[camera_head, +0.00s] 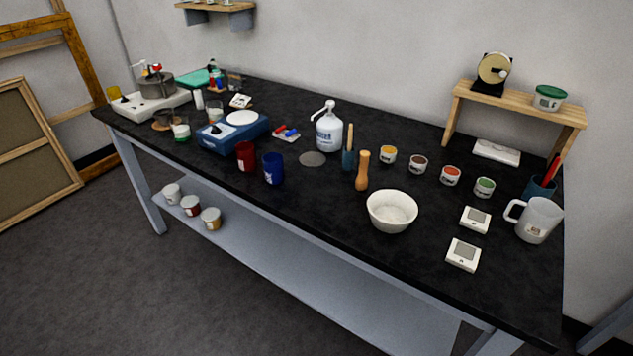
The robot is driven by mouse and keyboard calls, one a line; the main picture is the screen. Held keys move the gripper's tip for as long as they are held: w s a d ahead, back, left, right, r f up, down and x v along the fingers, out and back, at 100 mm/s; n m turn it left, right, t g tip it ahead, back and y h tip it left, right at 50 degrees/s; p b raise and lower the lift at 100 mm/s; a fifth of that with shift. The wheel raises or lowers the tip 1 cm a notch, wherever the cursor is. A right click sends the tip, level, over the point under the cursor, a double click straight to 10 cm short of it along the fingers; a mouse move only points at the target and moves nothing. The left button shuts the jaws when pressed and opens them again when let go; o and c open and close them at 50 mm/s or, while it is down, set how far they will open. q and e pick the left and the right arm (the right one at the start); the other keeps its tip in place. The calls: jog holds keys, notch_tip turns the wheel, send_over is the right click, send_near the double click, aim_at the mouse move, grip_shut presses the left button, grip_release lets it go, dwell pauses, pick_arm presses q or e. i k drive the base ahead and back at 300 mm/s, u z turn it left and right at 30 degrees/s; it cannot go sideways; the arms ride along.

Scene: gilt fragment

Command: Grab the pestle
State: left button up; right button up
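The pestle (362,171) is an orange-brown wooden stick with a rounded top. It stands upright on the black table, just left of and behind a white bowl (391,212). The bowl looks empty, apart from some pale speckling inside. Neither of my grippers shows in the head view, so their state is hidden.
On the black table (320,205), a dark brush cup (348,158) stands close behind the pestle. A white pump bottle (328,128), red cup (246,156) and blue cup (273,168) are to the left. Small paint jars (418,164), two white devices (463,254) and a pitcher (537,220) are right.

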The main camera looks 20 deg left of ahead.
aim_at(361, 181)
jog(key=z, duration=0.9)
jog(key=k, duration=0.15)
jog(key=u, duration=1.6)
jog(key=i, duration=0.8)
jog(key=z, duration=0.5)
